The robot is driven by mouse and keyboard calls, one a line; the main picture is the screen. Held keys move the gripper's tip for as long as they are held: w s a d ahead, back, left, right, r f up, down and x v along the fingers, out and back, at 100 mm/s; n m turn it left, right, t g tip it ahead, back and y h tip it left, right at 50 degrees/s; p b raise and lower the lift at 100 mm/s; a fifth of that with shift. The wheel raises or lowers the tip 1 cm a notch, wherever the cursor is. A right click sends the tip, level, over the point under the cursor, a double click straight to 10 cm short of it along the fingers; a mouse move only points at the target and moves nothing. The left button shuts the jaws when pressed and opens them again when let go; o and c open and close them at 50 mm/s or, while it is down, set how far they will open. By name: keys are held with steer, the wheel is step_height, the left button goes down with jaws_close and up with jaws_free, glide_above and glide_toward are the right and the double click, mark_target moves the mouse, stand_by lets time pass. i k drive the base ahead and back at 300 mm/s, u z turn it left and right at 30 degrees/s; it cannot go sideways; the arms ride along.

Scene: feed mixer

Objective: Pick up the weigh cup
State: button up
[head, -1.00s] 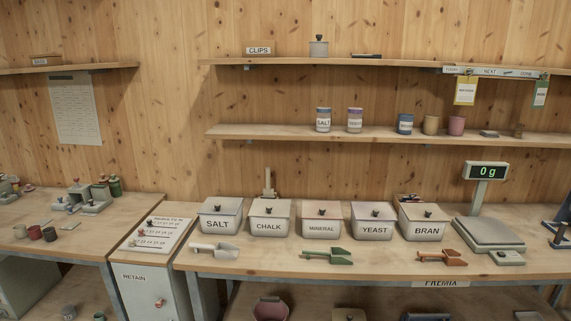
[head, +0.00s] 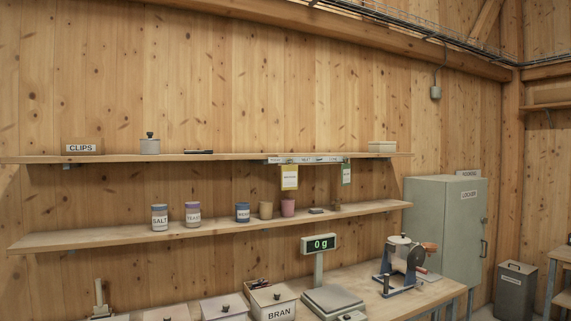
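No cup in view carries a readable weigh cup label, so I cannot tell which one it is. On the lower wall shelf (head: 120,236) stand a plain tan cup (head: 265,210) and a pink cup (head: 288,207), side by side and upright. To their left on the same shelf are lidded jars: a salt jar (head: 159,217), a purple-topped jar (head: 193,214) and a blue jar (head: 242,212). The bench scale (head: 332,301) reads 0 g on its display (head: 318,243), and its plate looks empty. My gripper is not in view.
The bran bin (head: 271,302) and other bins line the bench below the shelf. A hand-cranked machine (head: 402,264) stands right of the scale. A green locker (head: 449,225) is beyond it. The upper shelf (head: 225,157) holds a clips box (head: 82,146) and a lidded pot (head: 150,144).

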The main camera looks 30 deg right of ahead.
mark_target(241, 209)
steer(key=u, duration=0.9)
steer(key=k, duration=0.15)
steer(key=z, duration=2.85)
steer(key=i, duration=2.2)
steer(key=z, duration=0.05)
